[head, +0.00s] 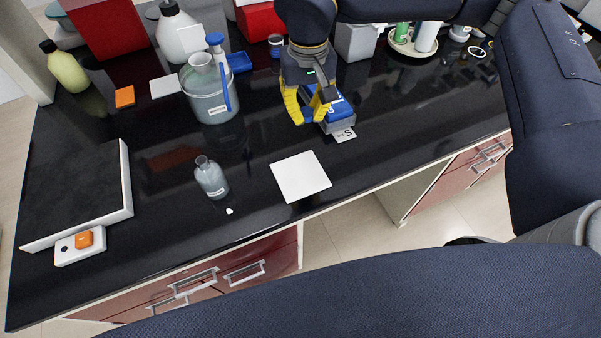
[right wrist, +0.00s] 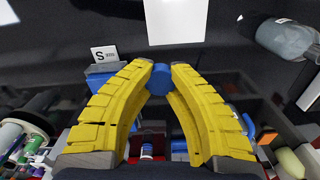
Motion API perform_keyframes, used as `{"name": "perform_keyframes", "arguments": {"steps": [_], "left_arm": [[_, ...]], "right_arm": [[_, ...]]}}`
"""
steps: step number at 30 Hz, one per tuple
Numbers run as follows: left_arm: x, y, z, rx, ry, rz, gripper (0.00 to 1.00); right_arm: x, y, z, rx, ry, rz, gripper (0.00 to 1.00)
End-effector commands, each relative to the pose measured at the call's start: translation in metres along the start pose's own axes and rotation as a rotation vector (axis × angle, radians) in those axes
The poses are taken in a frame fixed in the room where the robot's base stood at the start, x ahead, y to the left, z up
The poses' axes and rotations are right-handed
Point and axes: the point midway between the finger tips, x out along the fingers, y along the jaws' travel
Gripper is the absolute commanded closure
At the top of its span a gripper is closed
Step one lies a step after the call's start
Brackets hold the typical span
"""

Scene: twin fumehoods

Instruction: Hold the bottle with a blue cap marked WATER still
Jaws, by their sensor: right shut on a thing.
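A small clear bottle (head: 211,179) stands upright with an open, uncapped neck on the black bench, left of the middle. It also shows in the right wrist view (right wrist: 285,38). No WATER marking can be read on it. My right gripper (head: 308,118) has yellow fingers and is up and right of this bottle, apart from it. In the right wrist view its fingertips (right wrist: 160,80) are shut on a small round blue piece (right wrist: 160,77) that looks like a cap. No bottle can be made out below that piece. My left gripper is in neither view.
A white square pad (head: 300,177) lies right of the bottle. A blue-topped grey box (head: 340,122) with an S card (head: 344,135) is by the right gripper. A large beaker (head: 213,100) holds glassware behind the bottle. A dark-topped plate (head: 75,190) lies left.

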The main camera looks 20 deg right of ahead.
Motion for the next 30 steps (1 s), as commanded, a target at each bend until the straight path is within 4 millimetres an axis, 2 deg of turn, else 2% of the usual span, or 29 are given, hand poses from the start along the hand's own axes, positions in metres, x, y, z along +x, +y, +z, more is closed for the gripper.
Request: {"name": "perform_keyframes", "arguments": {"steps": [6, 12, 21, 30], "left_arm": [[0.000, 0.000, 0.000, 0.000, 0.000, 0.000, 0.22], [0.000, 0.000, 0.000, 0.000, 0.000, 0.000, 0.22], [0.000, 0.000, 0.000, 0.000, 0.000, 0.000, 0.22], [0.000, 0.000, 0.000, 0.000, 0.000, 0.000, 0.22]], "right_arm": [[-0.031, -0.019, 0.012, 0.222, 0.000, -0.001, 1.00], [-0.050, -0.029, 0.029, 0.491, -0.003, -0.002, 1.00], [-0.058, -0.030, 0.048, 0.865, -0.007, -0.003, 1.00], [-0.058, -0.026, 0.053, 1.085, -0.009, -0.005, 1.00]]}}
